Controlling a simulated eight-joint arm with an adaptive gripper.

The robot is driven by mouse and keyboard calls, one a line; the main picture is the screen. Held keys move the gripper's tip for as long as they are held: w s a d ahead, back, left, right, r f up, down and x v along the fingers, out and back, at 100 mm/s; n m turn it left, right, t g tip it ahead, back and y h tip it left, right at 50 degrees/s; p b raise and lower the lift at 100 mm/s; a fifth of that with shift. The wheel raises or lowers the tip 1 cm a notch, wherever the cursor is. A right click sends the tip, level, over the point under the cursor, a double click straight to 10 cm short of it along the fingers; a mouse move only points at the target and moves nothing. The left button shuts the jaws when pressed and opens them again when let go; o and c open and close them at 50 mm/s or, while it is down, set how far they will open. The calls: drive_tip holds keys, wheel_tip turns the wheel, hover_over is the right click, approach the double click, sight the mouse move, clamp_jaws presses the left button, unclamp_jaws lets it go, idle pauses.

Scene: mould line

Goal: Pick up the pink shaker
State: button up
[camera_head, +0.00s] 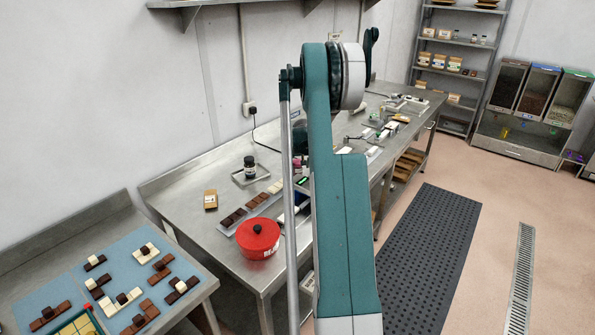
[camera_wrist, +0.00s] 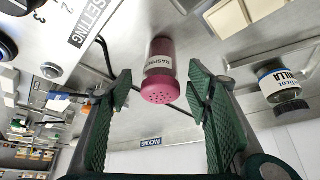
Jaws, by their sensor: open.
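The pink shaker (camera_wrist: 160,93) shows in the wrist view, with a pink perforated cap and a clear body bearing a partly readable label. It stands on the steel table. My gripper (camera_wrist: 158,84) is open, with one green ribbed finger on each side of the shaker. I see a gap on both sides, and the fingers do not appear to close on it. In the head view my arm covers much of the table, and I cannot clearly make out the shaker or the fingertips there.
A dark-lidded vanilla jar (camera_wrist: 280,82) is right of the shaker in the wrist view. A device with a setting dial (camera_wrist: 50,22) is at upper left, with a black cable (camera_wrist: 105,55) nearby. In the head view, a red pot (camera_head: 258,240) stands near the table's front edge.

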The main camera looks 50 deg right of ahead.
sight(298, 167)
drive_tip(key=shift+x, duration=1.95)
drive_tip(key=shift+c, duration=0.3)
drive_tip(key=c, duration=1)
